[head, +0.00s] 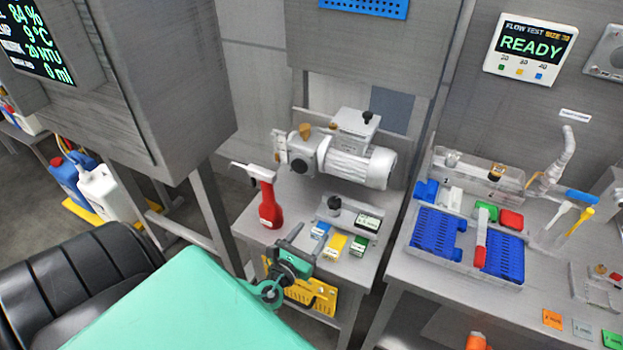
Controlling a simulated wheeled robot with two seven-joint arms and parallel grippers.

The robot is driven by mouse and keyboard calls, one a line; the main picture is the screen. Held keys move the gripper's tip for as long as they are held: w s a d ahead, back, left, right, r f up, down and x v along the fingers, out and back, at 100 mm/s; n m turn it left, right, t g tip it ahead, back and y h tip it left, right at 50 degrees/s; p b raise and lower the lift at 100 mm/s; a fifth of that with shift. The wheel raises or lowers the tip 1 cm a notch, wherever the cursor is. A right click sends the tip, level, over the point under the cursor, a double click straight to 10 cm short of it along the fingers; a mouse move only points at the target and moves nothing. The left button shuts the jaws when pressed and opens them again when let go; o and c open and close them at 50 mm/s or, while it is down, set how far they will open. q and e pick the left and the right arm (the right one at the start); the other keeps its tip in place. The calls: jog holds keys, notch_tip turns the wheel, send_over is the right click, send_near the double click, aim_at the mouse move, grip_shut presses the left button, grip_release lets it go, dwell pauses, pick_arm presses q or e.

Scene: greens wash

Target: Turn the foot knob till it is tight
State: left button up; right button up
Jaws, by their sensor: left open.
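A black round knob (334,203) stands up from a grey plate at the front of the small metal bench, in front of the silver pump and motor (350,157). It looks like the foot knob, but whether it is tight cannot be told. My left gripper (304,246) is open, at the bench's front left edge, below and left of the knob and apart from it. Nothing shows between its fingers. My teal left arm comes in from the lower left. My right gripper is not in the picture.
A red-handled tool (268,205) stands at the bench's left edge. Small blue, yellow and green boxes (335,246) lie right of my gripper. Another bench with blue trays (437,236) stands right, under a READY display (531,48).

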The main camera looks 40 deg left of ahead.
aim_at(331, 207)
pick_arm(q)
jog(key=shift+t+h, duration=0.5)
jog(key=shift+t, duration=0.2)
jog(key=w+d+r, duration=0.2)
jog(key=d, duration=0.1)
jog(key=shift+w+d+r, duration=0.1)
jog(key=shift+d+r, duration=0.1)
jog(key=shift+d, duration=0.1)
jog(key=shift+w+d+r, duration=0.15)
jog(key=shift+d+r, duration=0.05)
jog(key=shift+r, duration=0.1)
jog(key=shift+w+a+r+b, duration=0.1)
jog(key=shift+b, duration=0.2)
jog(key=shift+g+y, duration=0.5)
jog(key=shift+g, duration=0.2)
jog(key=s+a+f, duration=0.1)
jog(key=a, duration=0.1)
jog(key=s+a+f, duration=0.1)
jog(key=f, duration=0.1)
jog(key=shift+s+a+f, duration=0.15)
jog(key=shift+a, duration=0.25)
jog(key=w, duration=0.4)
jog(key=w+a+p, duration=0.1)
jog(key=w, duration=0.3)
jog(key=w+p, duration=0.1)
jog(key=w, duration=0.3)
jog(key=shift+a, duration=0.4)
jog(key=shift+w+a+p, duration=0.15)
jog(key=shift+w+p, duration=0.15)
jog(key=shift+w, duration=0.5)
